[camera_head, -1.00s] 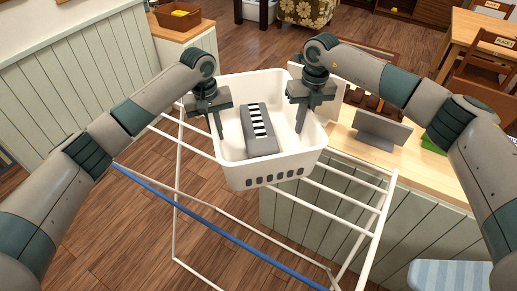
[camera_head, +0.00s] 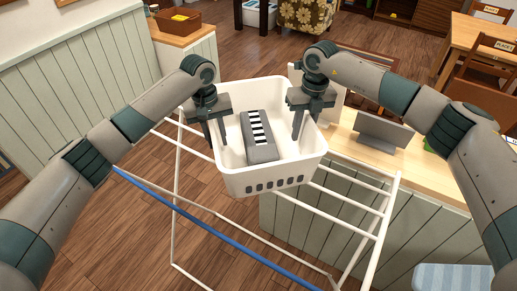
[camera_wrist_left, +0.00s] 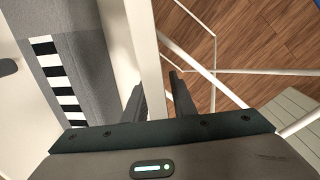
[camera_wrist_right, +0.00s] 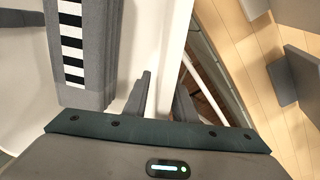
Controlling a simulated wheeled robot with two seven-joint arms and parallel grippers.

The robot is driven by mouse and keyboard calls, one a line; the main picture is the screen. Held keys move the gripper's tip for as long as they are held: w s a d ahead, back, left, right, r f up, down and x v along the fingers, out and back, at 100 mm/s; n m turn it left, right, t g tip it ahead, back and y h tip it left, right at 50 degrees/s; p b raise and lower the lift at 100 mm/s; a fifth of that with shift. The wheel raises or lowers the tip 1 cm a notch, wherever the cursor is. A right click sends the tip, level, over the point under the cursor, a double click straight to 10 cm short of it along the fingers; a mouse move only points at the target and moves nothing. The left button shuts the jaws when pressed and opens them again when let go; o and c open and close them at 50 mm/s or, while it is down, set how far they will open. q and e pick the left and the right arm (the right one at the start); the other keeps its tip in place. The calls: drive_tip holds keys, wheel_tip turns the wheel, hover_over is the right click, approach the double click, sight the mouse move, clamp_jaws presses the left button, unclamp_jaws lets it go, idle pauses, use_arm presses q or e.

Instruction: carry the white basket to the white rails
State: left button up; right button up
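The white basket (camera_head: 265,181) is in the middle of the head view, upright, over the white rails (camera_head: 345,185) of a rack. I cannot tell whether its underside touches them. My left gripper (camera_head: 214,134) is on its left rim and my right gripper (camera_head: 297,124) on its right rim. In the left wrist view the fingers (camera_wrist_left: 157,100) sit either side of the basket wall (camera_wrist_left: 145,50). The right wrist view shows the fingers (camera_wrist_right: 163,100) either side of the other wall. A grey block with a black-and-white striped strip (camera_head: 259,138) lies inside the basket.
A wooden counter (camera_head: 350,147) with a grey panel (camera_head: 384,131) stands right of the basket. A blue rail (camera_head: 215,227) crosses the front of the rack. A brown crate (camera_head: 178,21) sits on a cabinet at the back left. Wooden floor is open at left.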

sight(306, 115)
use_arm(q)
drive_tip(key=r, duration=0.8)
drive_tip(key=a+r, duration=0.1)
drive_tip(key=r, duration=0.3)
drive_tip(key=shift+s, duration=0.15)
use_arm(e)
drive_tip(key=shift+r, duration=0.1)
wheel_tip(306, 115, up, 12)
drive_tip(key=shift+w+d, duration=0.15)
drive_tip(key=shift+d, duration=0.3)
drive_tip(key=shift+a, duration=0.1)
idle(0.5)
